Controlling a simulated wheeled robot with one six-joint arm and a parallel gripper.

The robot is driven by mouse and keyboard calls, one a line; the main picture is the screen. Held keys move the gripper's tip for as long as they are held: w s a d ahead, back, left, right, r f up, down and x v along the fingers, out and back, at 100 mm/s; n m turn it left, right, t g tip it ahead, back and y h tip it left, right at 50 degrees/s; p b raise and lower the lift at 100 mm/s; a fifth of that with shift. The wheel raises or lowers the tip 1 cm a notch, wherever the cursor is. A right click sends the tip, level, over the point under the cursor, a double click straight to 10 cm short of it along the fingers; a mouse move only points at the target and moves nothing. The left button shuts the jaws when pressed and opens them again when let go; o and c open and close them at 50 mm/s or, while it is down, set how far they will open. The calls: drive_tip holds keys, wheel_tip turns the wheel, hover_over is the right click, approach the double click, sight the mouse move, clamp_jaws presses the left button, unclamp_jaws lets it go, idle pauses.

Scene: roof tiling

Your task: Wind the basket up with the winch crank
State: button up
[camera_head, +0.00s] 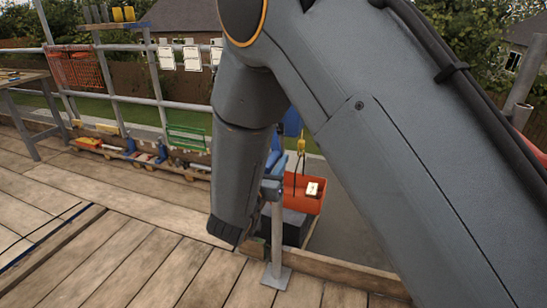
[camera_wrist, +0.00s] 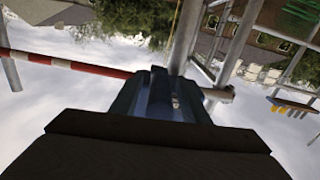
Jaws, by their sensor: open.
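The orange basket (camera_head: 303,195) hangs at the roof edge under a yellow hook (camera_head: 301,146), with a small pale item inside. The blue winch (camera_head: 271,164) shows partly behind my arm, by a grey post (camera_head: 277,235) on a base plate. In the wrist view a blue body (camera_wrist: 160,95), seemingly the winch, fills the middle, with a grey bar (camera_wrist: 218,94) at its right. I cannot make out the crank handle clearly. My gripper (camera_wrist: 160,135) is the dark shape close below the blue body; its fingertips are not distinct. It is open, and I see nothing held.
Grey scaffold rails (camera_head: 140,97) run along the roof edge. Blue and red items line the toe board (camera_head: 170,170) at the left, and a wooden workbench (camera_head: 22,78) stands far left. A red-and-white pole (camera_wrist: 62,62) crosses the wrist view. The plank deck (camera_head: 130,255) is mostly clear in front.

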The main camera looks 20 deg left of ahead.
drive_tip(key=shift+w+d, duration=0.1)
drive_tip(key=shift+w, duration=0.7)
clamp_jaws()
drive_tip(key=shift+a+f+m, duration=0.15)
drive_tip(key=shift+a+m, duration=0.35)
drive_tip(key=shift+a, duration=0.1)
unclamp_jaws()
